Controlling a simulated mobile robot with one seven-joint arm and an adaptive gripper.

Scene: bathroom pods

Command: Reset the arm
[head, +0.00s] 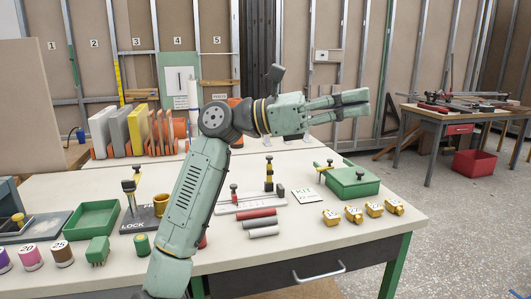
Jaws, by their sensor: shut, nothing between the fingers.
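My arm rises from the bottom of the head view, bends at a dark joint above the workbench, and reaches to the right. My gripper (358,103) is at its end, pointing right, shut and empty. It is raised above the far part of the white-topped workbench (330,228), clear of the objects there.
A green tray (92,219), thread-like spools (61,253), red and grey cylinders (260,223), and several yellow pieces (375,209) lie on the bench. Upright panels (138,130) stand behind. A second table (457,115) and red bin (474,163) are at right, with open floor between.

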